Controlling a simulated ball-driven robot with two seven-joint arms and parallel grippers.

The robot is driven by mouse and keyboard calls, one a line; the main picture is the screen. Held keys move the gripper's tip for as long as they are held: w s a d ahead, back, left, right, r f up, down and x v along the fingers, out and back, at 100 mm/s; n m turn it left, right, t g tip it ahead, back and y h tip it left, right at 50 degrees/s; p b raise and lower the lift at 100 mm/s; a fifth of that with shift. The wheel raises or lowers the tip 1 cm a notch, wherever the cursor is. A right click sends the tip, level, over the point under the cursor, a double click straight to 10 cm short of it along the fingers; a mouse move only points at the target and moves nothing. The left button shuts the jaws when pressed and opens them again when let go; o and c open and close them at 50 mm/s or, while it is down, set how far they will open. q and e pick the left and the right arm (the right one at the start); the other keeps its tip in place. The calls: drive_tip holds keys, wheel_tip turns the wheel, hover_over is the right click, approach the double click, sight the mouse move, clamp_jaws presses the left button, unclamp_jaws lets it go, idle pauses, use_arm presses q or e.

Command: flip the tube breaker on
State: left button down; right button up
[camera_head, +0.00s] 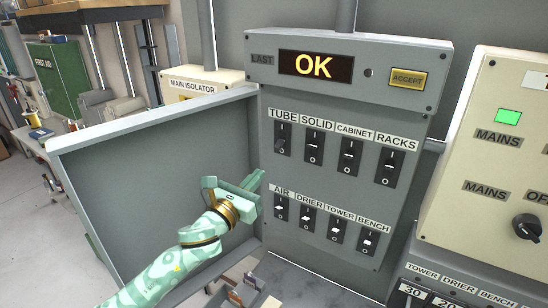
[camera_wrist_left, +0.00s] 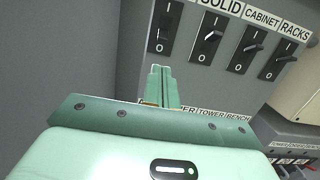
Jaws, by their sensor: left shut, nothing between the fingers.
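The tube breaker (camera_head: 282,139) is a black switch plate marked I above and O below, leftmost in the upper row under the TUBE label. Its dark lever sits around mid-plate; its exact tilt is hard to tell. In the left wrist view the tube breaker (camera_wrist_left: 164,27) is at the top, above the fingertips. My left gripper (camera_head: 259,181) is shut and empty, below and left of the tube breaker, near the AIR label and apart from the tube lever. Its shut fingers (camera_wrist_left: 162,80) point at the panel in the left wrist view. My right gripper is not in view.
Solid (camera_head: 314,146), cabinet (camera_head: 349,158) and racks (camera_head: 388,168) breakers stand right of tube. A lower row begins with the air breaker (camera_head: 279,208). An open grey door (camera_head: 150,165) flanks the panel on the left.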

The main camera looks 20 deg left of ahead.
sight(279, 145)
use_arm(q)
drive_tip(key=p+x, duration=0.1)
drive_tip(key=x, duration=0.8)
